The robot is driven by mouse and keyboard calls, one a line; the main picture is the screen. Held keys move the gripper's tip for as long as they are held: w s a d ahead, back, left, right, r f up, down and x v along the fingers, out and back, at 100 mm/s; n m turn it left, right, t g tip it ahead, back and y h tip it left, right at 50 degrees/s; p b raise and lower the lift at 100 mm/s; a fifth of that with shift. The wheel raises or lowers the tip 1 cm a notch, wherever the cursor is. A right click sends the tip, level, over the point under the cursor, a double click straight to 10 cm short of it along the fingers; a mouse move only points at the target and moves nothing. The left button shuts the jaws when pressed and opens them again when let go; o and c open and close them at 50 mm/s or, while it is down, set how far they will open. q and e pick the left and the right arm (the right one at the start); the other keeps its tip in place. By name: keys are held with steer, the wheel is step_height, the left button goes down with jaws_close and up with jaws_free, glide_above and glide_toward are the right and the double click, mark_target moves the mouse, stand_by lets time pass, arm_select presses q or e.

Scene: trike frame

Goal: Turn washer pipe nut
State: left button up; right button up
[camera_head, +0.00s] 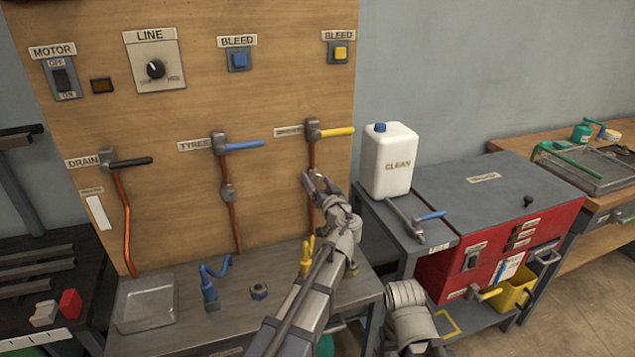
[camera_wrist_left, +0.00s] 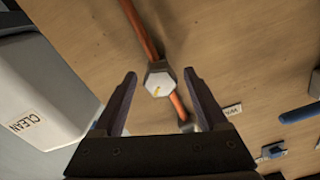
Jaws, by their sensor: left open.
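The washer pipe (camera_head: 312,155) is a copper pipe running down the wooden board below a yellow-handled valve (camera_head: 316,131). Its nut is a pale hexagon with a small yellow mark, and it shows in the left wrist view (camera_wrist_left: 158,82). My left gripper (camera_head: 311,182) is open in front of this pipe and hides most of the nut in the head view. In the left wrist view its two fingers (camera_wrist_left: 158,88) stand to either side of the nut, with gaps between, so it is not gripped. My right gripper is not in view.
Below are a blue tap-like part (camera_head: 209,287), loose nut (camera_head: 259,292), yellow part (camera_head: 306,258) and tray (camera_head: 146,303).

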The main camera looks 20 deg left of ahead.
arm_select(q)
jaws_close()
stand_by(0.4)
steer(key=m, duration=0.6)
steer(key=shift+m, duration=0.4)
steer(key=m, duration=0.3)
steer(key=shift+m, duration=0.3)
steer(key=shift+r+m, duration=0.1)
steer(key=shift+m, duration=1.6)
jaws_free()
